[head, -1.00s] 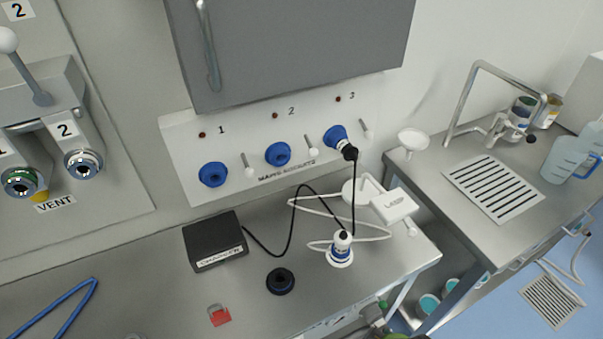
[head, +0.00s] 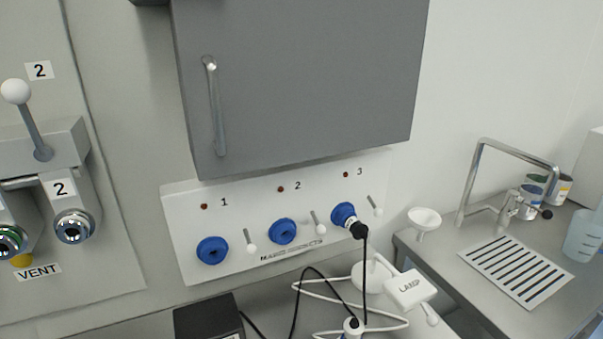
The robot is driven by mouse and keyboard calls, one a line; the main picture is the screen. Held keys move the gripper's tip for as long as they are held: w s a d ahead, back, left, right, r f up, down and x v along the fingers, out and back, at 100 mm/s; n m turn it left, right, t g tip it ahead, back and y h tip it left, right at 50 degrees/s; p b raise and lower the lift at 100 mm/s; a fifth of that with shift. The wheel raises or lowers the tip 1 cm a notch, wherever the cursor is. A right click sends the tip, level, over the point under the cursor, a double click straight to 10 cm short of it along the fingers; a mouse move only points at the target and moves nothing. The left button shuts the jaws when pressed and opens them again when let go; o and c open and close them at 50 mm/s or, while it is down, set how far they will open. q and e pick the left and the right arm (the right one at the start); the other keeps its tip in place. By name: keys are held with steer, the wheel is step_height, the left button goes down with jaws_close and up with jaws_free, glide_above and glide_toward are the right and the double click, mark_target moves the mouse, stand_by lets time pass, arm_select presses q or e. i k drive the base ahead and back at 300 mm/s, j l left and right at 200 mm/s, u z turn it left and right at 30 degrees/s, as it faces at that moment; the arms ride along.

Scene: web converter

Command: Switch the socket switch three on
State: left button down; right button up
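The white socket panel (head: 180,230) is on the wall below a grey cabinet. It has blue sockets labelled 1, 2 and 3, each with a dark red indicator above it and a white-tipped toggle lever to its right. Socket three (head: 343,214) has a black plug (head: 358,230) in it, with a black cable hanging down. Switch three (head: 374,204) is the lever right of that socket; its white knob points down, like the levers of socket one (head: 249,241) and socket two (head: 317,222). Indicator three (head: 346,174) looks dark red. Neither of my grippers shows.
The grey cabinet (head: 300,80) juts out above the panel. A lamp (head: 410,289) and a black charger box (head: 208,318) stand on the bench below. A sink counter (head: 462,298) with a tap is at right. Vent valves (head: 72,226) are at left.

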mark_target(378, 212)
steer(key=l+u, duration=0.1)
steer(key=l, duration=3.85)
